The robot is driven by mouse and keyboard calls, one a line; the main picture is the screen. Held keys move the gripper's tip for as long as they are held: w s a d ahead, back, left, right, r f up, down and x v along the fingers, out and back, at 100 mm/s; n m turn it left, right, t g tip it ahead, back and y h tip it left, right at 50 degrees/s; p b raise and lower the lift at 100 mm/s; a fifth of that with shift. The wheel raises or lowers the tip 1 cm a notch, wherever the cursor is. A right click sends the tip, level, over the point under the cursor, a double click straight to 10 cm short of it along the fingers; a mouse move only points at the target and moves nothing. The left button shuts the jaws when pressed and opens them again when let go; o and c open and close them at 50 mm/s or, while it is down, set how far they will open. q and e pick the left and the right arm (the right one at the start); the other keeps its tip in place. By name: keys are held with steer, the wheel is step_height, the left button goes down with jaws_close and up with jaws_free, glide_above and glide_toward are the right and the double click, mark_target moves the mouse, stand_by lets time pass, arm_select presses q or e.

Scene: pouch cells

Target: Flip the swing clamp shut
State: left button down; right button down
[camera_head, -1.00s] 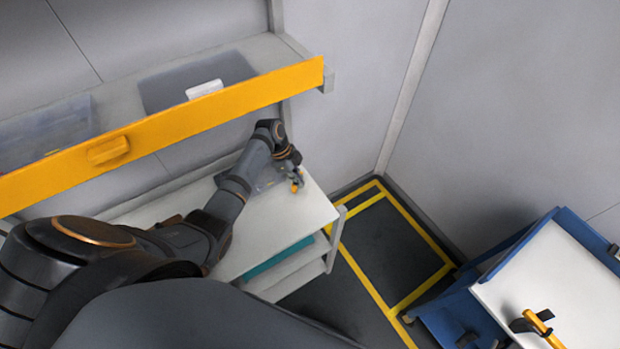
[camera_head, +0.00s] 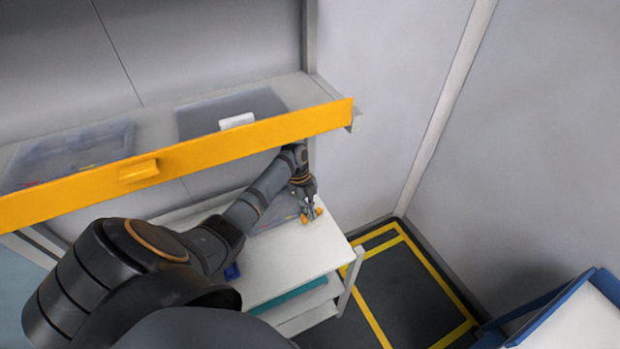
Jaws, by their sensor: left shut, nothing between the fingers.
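My left gripper (camera_head: 308,211) is at the end of the arm that reaches over the white table (camera_head: 290,264). It points down close above the tabletop, near the table's right end, and is shut with nothing held. Small orange parts show right at its fingertips. They are too small to tell whether they belong to the gripper or to a thing on the table. No swing clamp can be made out for certain. My right gripper is not in view.
A shelf with an orange front rail (camera_head: 230,148) runs above the table, close over my forearm. It holds a clear bin (camera_head: 70,155) and a grey bin with a white item (camera_head: 237,121). A blue-edged cart (camera_head: 575,325) is at lower right. Yellow-marked floor (camera_head: 395,285) is clear.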

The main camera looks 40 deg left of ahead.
arm_select(q)
steer(key=shift+w+d, duration=0.1)
steer(key=shift+w, duration=0.35)
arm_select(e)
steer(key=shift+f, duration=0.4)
